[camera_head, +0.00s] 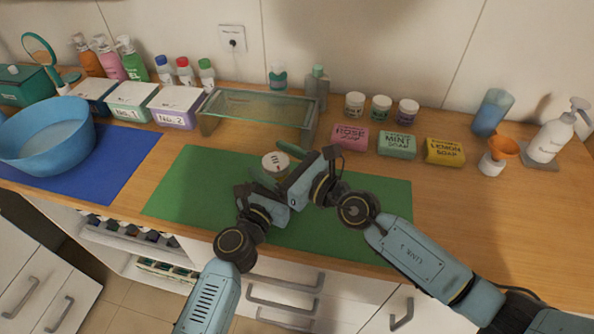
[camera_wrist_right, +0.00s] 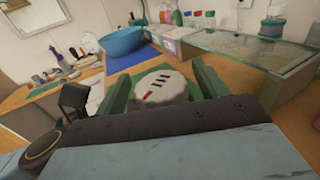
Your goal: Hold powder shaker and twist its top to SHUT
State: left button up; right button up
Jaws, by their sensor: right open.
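The powder shaker (camera_head: 275,162) is on or just above the green mat (camera_head: 178,200). Its round, pale top faces up. In the right wrist view the shaker's top (camera_wrist_right: 160,86) shows several dark slots and a red mark. My right gripper (camera_head: 277,164) is open, with its green fingers on either side of the top; a finger also stands on each side in the wrist view (camera_wrist_right: 163,90). I cannot tell if they touch it. My left gripper (camera_head: 264,190) is low beside the shaker, its fingertips hidden by the right gripper. The shaker's body is mostly hidden.
A glass-topped stand (camera_head: 262,108) is just behind the shaker. Pink (camera_head: 350,137), green (camera_head: 397,145) and yellow (camera_head: 444,151) soap boxes are to the right. A blue basin (camera_head: 45,140) sits on a blue mat (camera_head: 122,160) at left. The green mat's right part is clear.

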jog(key=v, duration=1)
jog(key=shift+s+d, duration=0.25)
jog(key=shift+s, duration=0.05)
